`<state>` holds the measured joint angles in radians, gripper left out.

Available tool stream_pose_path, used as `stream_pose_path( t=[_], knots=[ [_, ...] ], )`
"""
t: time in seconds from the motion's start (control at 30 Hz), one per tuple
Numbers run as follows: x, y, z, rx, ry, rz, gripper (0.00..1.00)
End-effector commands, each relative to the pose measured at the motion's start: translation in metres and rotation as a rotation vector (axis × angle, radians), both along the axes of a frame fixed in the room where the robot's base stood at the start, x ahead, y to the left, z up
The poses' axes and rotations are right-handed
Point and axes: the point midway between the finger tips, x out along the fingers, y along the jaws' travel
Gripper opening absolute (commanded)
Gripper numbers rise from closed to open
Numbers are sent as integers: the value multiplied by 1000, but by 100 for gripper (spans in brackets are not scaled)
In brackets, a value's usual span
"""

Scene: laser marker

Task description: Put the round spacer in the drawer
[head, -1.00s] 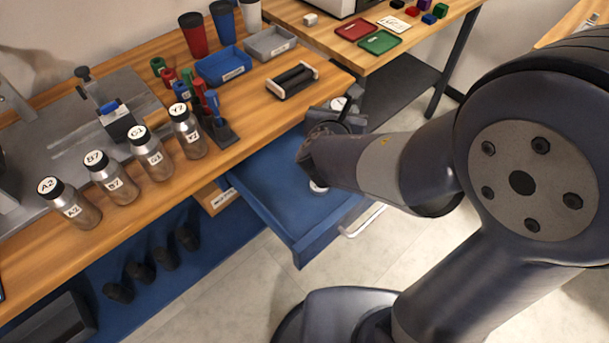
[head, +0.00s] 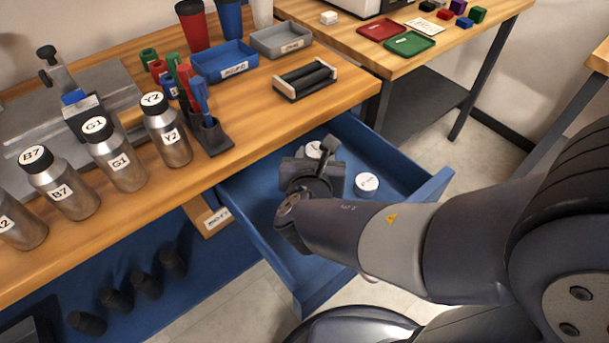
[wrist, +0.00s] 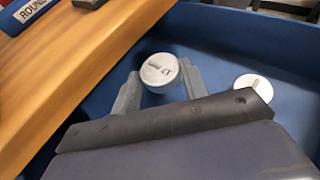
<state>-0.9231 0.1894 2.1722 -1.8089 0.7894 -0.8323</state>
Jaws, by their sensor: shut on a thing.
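The round spacer (head: 314,149) is a white disc with a small dark mark on top. My gripper (head: 317,158) is shut on it, inside the outline of the open blue drawer (head: 285,255). In the wrist view the spacer (wrist: 160,70) sits between the two grey fingers of my gripper (wrist: 160,82), with the blue drawer floor behind it. I cannot tell its exact height above that floor. A second white disc (head: 367,184) lies in the drawer to the right; it also shows in the wrist view (wrist: 254,85).
The wooden bench (head: 250,135) overhangs the drawer's back. On it stand labelled bottles (head: 120,165), a pen holder (head: 210,138), a blue tray (head: 226,62), a grey tray (head: 281,40) and a black roller block (head: 305,79). The drawer's front panel (head: 432,190) stands out over clear floor.

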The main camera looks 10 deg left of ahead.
Motion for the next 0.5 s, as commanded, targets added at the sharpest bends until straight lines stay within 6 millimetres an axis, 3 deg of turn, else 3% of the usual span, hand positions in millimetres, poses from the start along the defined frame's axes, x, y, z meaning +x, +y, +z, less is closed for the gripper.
stream_pose_path(
  t=[0.03,0.2,0.37,0.5],
  knots=[
    [0,0,-21,-5,2,0,18],
    [0,0,-48,-3,1,0,18],
    [2,2,-53,1,-1,-1,18],
    [15,17,-52,2,-2,-1,18]
  ],
)
